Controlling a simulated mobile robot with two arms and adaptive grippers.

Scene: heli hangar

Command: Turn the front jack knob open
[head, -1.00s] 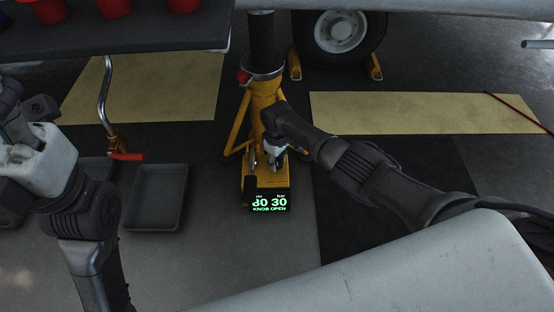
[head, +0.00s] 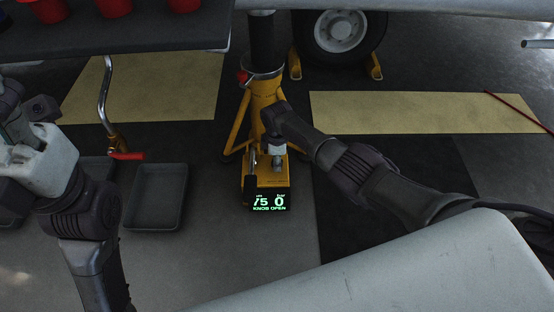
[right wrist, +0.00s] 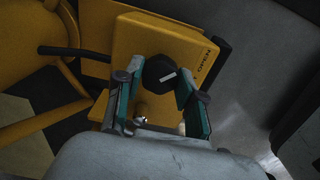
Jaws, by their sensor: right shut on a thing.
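The yellow front jack (head: 262,92) stands upright on the floor in the middle of the head view, with a yellow box and a lit display (head: 269,202) at its foot. The display reads about "75", "0 bar" and "KNOB OPEN". In the right wrist view, the black round knob (right wrist: 157,70) with a white mark sits on the yellow box. My right gripper (right wrist: 154,84) is shut on the knob, one teal-padded finger on each side. In the head view my right gripper (head: 277,160) reaches down over the box. My left gripper (head: 18,135) is at the left edge, its fingers unclear.
A dark table (head: 130,35) with red cups stands at the upper left. A grey tray (head: 158,195) lies on the floor left of the jack. A chocked wheel (head: 341,32) is behind, to the right. A pale wing-like surface (head: 430,270) fills the lower right.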

